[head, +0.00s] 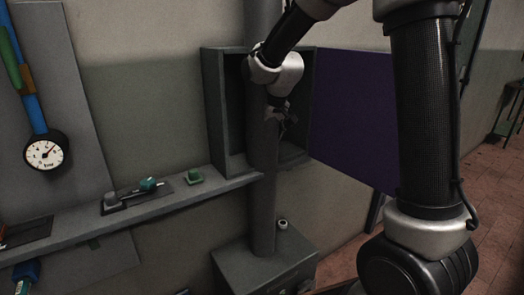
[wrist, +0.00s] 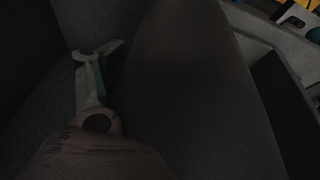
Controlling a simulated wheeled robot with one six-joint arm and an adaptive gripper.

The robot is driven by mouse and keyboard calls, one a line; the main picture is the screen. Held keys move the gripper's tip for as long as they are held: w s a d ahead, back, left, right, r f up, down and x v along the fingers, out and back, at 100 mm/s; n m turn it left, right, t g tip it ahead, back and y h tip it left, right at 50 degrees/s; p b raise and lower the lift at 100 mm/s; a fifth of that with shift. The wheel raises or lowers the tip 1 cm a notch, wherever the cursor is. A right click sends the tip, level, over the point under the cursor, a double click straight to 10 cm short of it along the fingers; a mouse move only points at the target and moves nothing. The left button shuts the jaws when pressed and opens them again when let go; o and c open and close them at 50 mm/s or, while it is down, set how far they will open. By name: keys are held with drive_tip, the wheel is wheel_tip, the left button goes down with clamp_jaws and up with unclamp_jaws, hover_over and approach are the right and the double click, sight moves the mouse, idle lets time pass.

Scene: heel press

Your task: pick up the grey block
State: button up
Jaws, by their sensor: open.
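A small grey block (head: 111,199) sits on the left end of a dark plate (head: 128,197) on the wall shelf, with a teal block (head: 149,184) at the plate's other end. My gripper (head: 284,124) is at the open wall cabinet, beside the upright grey pipe, well right of and above the grey block. It is small and dark there, open, with nothing seen in it. The wrist view is very dark. It shows pale jointed parts with a green strip (wrist: 99,77) and a broad grey surface. I cannot make out the grey block there.
The grey pipe (head: 262,190) stands in front of the cabinet (head: 213,105), close to my arm. Its purple door (head: 352,115) hangs open to the right. A green block (head: 194,177) sits on the shelf (head: 75,230). A small pale cylinder (head: 282,225) stands on the lower box (head: 235,262).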

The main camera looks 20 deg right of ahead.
sight(262, 144)
drive_tip(key=x, duration=0.4)
drive_tip(key=shift+w+d+f, duration=0.15)
drive_tip(key=shift+d+f, duration=0.05)
drive_tip(key=shift+f, duration=0.15)
drive_tip(key=shift+c, duration=0.4)
drive_tip(key=c, duration=1.2)
drive_tip(key=shift+r, duration=0.1)
